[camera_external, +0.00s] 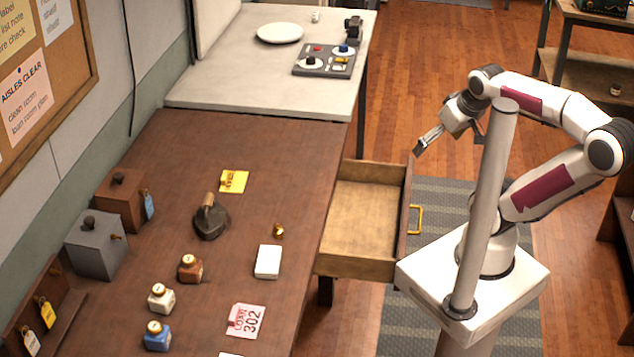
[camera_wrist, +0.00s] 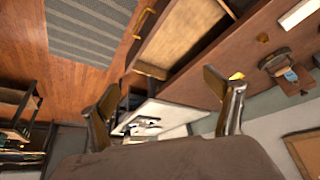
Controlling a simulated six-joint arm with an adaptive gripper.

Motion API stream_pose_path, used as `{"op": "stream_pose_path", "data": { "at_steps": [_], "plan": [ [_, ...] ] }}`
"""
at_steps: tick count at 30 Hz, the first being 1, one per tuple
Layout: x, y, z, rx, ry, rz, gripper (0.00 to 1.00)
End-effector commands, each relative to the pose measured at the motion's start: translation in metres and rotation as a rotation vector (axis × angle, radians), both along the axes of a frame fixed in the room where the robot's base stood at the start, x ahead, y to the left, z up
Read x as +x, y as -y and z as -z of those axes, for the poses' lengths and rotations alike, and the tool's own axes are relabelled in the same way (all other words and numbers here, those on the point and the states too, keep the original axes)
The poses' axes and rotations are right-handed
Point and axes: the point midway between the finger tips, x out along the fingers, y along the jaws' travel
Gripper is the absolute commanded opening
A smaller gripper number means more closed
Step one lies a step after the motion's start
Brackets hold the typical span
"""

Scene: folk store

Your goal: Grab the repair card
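No card is clearly marked as the repair card. A white card with a pink part and the number 302 (camera_external: 246,321) lies flat near the front of the brown table. A yellow card (camera_external: 233,181) lies farther back on the same table. My gripper (camera_external: 424,144) is raised to the right of the table, beyond the open drawer and apart from both cards. In the wrist view my gripper (camera_wrist: 162,88) has its two fingers wide apart, with nothing between them.
An open, empty-looking drawer (camera_external: 362,220) juts from the brown table (camera_external: 165,225). On it stand a dark pointed iron-like object (camera_external: 210,218), a white block (camera_external: 268,262), several small jars (camera_external: 190,268) and boxes (camera_external: 97,243). A grey table (camera_external: 230,85) adjoins behind.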

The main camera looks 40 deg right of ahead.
Motion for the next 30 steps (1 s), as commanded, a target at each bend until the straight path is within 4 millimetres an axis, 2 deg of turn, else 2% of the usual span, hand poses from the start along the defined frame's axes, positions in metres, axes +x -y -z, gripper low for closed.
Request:
{"op": "stream_pose_path", "data": {
  "at_steps": [9, 14, 20, 30],
  "plan": [
    [0.000, -0.001, 0.000, 0.004, -0.001, 0.000, 0.89],
    [0.004, -0.009, 0.001, 0.039, -0.015, 0.007, 0.89],
    [0.017, -0.035, 0.004, 0.154, -0.063, 0.033, 0.89],
    [0.051, -0.099, 0.005, 0.436, -0.186, 0.127, 0.89]
  ]
}}
